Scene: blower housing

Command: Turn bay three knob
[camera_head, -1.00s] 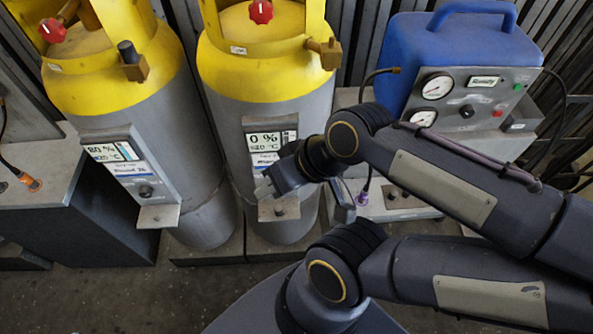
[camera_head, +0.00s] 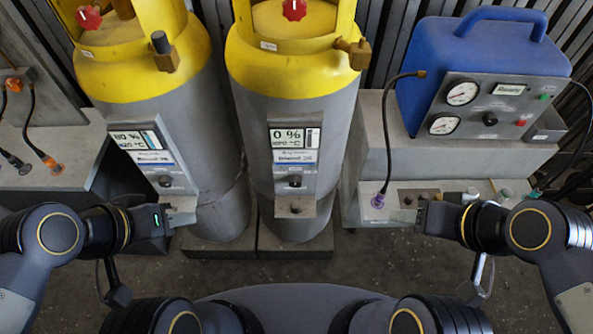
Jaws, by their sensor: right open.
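No label that I can read marks bay three, so I cannot tell which knob is its knob. The left cylinder's panel has a dark knob (camera_head: 166,181) under an 80 % display (camera_head: 136,140). The right cylinder's panel has a dark knob (camera_head: 295,181) under a 0 % display (camera_head: 288,137). Red knobs sit on top of the left cylinder (camera_head: 89,17) and right cylinder (camera_head: 294,9). My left gripper (camera_head: 182,211) is by the left panel's lower ledge; its jaw opening is unclear. My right gripper (camera_head: 412,217) is open, in front of the low console, apart from both cylinder panels.
A blue machine (camera_head: 480,50) with two gauges and a black knob (camera_head: 490,119) stands at the right on a grey base. The low console (camera_head: 450,190) has a purple cable connector (camera_head: 378,201). A grey bench (camera_head: 60,150) with cables is at the left. Floor shows between the arms.

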